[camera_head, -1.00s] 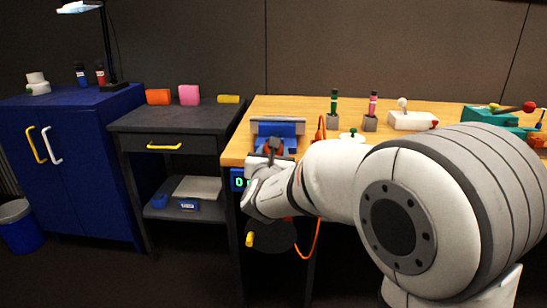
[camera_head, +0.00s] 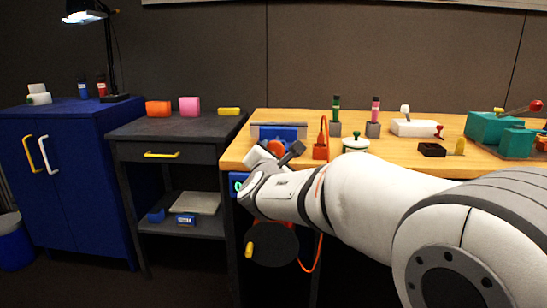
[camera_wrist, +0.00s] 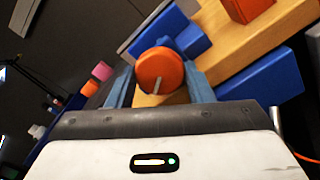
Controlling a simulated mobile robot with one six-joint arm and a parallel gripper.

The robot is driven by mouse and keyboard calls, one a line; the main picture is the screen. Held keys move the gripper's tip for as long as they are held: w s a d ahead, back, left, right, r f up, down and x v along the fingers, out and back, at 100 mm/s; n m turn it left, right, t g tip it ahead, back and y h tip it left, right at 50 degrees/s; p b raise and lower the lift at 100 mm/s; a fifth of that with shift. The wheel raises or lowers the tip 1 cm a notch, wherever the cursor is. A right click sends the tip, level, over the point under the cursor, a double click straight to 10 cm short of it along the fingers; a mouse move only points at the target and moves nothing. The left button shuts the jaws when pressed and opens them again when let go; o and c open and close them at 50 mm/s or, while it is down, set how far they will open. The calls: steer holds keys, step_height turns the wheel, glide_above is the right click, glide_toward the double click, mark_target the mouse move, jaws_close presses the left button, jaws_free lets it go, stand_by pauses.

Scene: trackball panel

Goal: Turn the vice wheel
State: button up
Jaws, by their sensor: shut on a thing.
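The vice is a blue block with grey plates (camera_head: 277,132) at the left front of the wooden bench. Its wheel is a round orange knob (camera_wrist: 160,70), shown in the wrist view with a grey mark on its face. In the head view only a small part of the wheel (camera_head: 275,147) shows past my gripper. My gripper (camera_head: 284,152) is at the vice's front, its dark finger tilted. In the wrist view its two blue-grey fingers (camera_wrist: 160,80) stand either side of the wheel, shut on it.
A blue display box (camera_head: 238,184) and a dark disc with a yellow handle (camera_head: 272,244) are at the bench front. An orange block (camera_head: 320,152) stands right of the vice, with a white pot (camera_head: 355,145) beyond. A dark side table (camera_head: 175,129) is at left.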

stand_by(0.4)
steer(key=o, duration=1)
steer(key=shift+c, duration=0.2)
steer(key=shift+f, duration=0.1)
